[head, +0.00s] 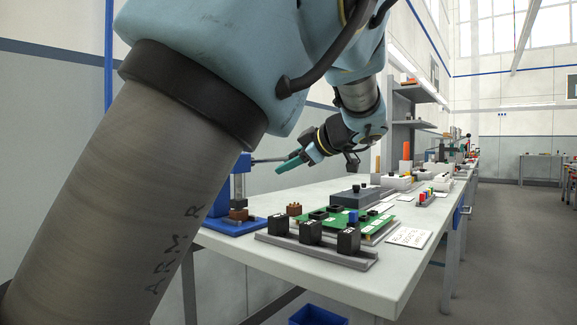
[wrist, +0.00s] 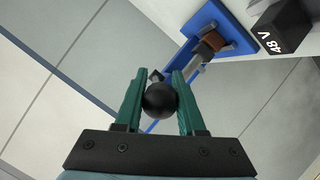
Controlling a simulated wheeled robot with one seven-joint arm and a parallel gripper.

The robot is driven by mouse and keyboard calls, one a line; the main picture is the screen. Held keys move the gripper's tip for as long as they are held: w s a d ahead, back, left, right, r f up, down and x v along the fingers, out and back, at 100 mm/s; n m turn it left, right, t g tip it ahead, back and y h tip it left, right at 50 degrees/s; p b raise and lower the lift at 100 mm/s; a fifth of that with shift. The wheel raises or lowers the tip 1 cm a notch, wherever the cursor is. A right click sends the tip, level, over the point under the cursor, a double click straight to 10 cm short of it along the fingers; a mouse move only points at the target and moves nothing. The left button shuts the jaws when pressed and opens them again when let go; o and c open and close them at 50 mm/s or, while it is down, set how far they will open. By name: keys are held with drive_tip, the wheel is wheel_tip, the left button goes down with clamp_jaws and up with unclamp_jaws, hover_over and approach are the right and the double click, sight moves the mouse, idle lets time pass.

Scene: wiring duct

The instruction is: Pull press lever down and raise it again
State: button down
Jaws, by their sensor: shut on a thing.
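The press stands at the left end of the bench, with a blue base (head: 236,226) and a blue column (head: 239,178). Its thin lever (head: 268,160) runs about level from the column to my gripper (head: 284,165). In the wrist view, the lever's black ball knob (wrist: 160,100) sits between the green fingers of my gripper (wrist: 160,88), which are shut on it. The blue base (wrist: 222,28) and a brown block on it (wrist: 212,42) lie beyond. My arm hides part of the press in the head view.
On the bench (head: 330,280), black blocks on a grey rail (head: 315,250) stand near the press. A green circuit board (head: 345,222) and a grey box (head: 356,194) lie behind them. A blue bin (head: 317,316) is below the bench. The bench's front right corner is clear.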

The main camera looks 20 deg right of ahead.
drive_tip(key=c, duration=0.5)
unclamp_jaws()
drive_tip(key=v, duration=1)
drive_tip(key=shift+s+d+r, duration=0.1)
drive_tip(key=shift+s+r, duration=0.05)
drive_tip(key=shift+s, duration=0.2)
